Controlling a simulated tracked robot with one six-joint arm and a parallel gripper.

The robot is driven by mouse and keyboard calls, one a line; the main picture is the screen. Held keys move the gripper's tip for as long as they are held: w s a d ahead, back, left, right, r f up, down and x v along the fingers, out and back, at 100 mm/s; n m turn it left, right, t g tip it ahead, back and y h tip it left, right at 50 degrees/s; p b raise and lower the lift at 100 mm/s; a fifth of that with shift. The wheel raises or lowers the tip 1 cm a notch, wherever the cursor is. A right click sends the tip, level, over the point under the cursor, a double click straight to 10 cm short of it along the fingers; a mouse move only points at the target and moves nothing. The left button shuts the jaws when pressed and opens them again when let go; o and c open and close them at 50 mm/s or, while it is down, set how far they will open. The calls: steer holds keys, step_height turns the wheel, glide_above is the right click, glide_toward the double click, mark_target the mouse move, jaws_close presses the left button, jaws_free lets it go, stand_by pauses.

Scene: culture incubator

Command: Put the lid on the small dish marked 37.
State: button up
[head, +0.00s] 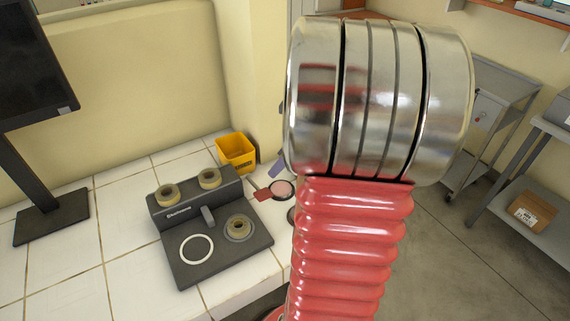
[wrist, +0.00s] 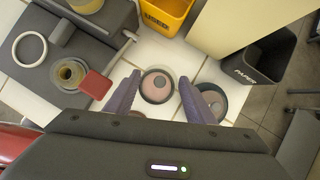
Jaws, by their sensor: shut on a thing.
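My gripper (wrist: 160,80) has its two purple fingers on either side of a round, dark-rimmed piece (wrist: 147,97), which I take to be the lid. Pink shows within its rim, with a darker round spot near the middle. Whether the lid touches a dish below is unclear. The same pink round shows in the head view (head: 282,189), beside a purple finger (head: 276,166). A second pink dish (wrist: 217,100) is partly hidden behind the right finger. No number 37 is readable.
A dark grey device (head: 185,262) with tan rings and a white ring stands left on the white tiled bench. A red square piece (wrist: 96,84) lies beside the left finger. A yellow bin (head: 237,153) is behind; a dark paper bin (wrist: 262,58) stands right.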

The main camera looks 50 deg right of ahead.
steer(key=shift+f, duration=0.1)
steer(key=shift+f, duration=3.1)
steer(key=shift+f, duration=0.1)
stand_by(0.5)
steer(key=o, duration=1.1)
steer(key=o, duration=0.5)
steer(key=shift+c, duration=0.2)
